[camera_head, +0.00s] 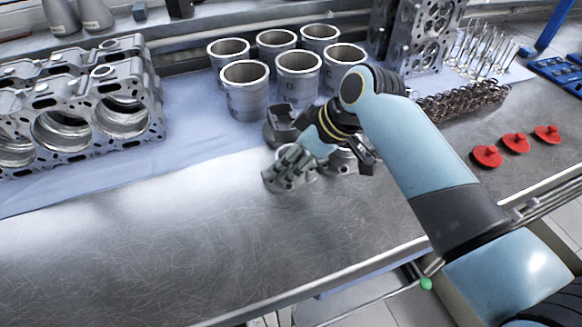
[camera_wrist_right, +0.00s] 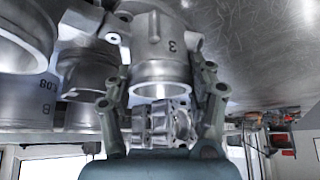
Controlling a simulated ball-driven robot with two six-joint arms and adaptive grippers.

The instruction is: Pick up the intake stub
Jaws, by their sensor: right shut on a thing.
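My right gripper (camera_head: 288,168) is low over the front middle of the metal bench, its fingers shut on a grey metal stub. In the right wrist view the stub (camera_wrist_right: 158,48) has a round open collar and a dark "3" on its side. The right gripper's fingers (camera_wrist_right: 163,102) stand on either side of the collar. In the head view the fingers mostly hide the stub, and I cannot tell whether it touches the bench. My left gripper is not in view.
Several cylinder liners (camera_head: 245,95) stand behind the gripper on a blue cloth (camera_head: 190,140). A dark grey part (camera_head: 280,125) is close behind it. An engine block (camera_head: 85,110) is at the left, red caps (camera_head: 487,156) at the right. The front-left bench is bare.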

